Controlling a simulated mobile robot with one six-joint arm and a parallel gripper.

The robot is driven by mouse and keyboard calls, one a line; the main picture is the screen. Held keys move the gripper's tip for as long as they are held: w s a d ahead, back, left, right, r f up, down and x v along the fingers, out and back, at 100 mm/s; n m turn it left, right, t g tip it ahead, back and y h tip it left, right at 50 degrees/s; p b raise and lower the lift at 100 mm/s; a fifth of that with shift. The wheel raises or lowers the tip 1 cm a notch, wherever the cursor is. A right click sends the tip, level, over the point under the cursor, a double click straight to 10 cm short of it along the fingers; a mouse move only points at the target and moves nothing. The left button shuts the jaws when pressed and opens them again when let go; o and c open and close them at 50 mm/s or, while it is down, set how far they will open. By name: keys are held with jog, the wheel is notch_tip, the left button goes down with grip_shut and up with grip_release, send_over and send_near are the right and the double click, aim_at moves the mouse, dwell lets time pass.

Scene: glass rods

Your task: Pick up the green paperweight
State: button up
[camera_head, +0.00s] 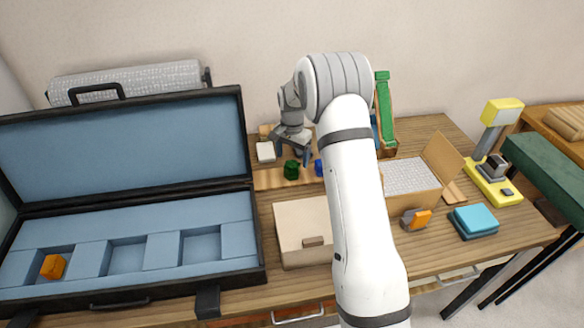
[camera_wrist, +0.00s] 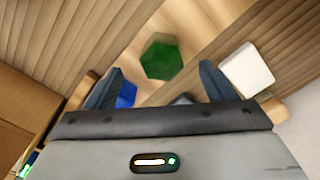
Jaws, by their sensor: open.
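The green paperweight (camera_head: 291,170) is a dark green, faceted block on a pale wooden board at the back of the table. In the wrist view the paperweight (camera_wrist: 161,60) shows a hexagonal top. My gripper (camera_head: 293,157) is above the board, just behind the paperweight in the head view. In the wrist view my gripper (camera_wrist: 162,72) has its two fingers spread, with the paperweight lying roughly centred between and slightly beyond their tips. Nothing is held. Whether a finger touches the paperweight cannot be told.
A blue block (camera_head: 319,167) stands close right of the paperweight; a white block (camera_head: 265,152) stands left. An open blue-lined case (camera_head: 130,283) fills the left, holding an orange block (camera_head: 53,266). A beige box (camera_head: 301,221) and open carton (camera_head: 441,160) are nearer.

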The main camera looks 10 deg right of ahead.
aim_at(292, 164)
jog(key=f+p, duration=0.1)
jog(key=f, duration=0.2)
jog(key=f+p, duration=0.1)
jog(key=f, duration=0.3)
jog(key=shift+w+p, duration=0.2)
jog(key=shift+p, duration=0.1)
jog(key=shift+r, duration=0.1)
jog(key=c, duration=1.2)
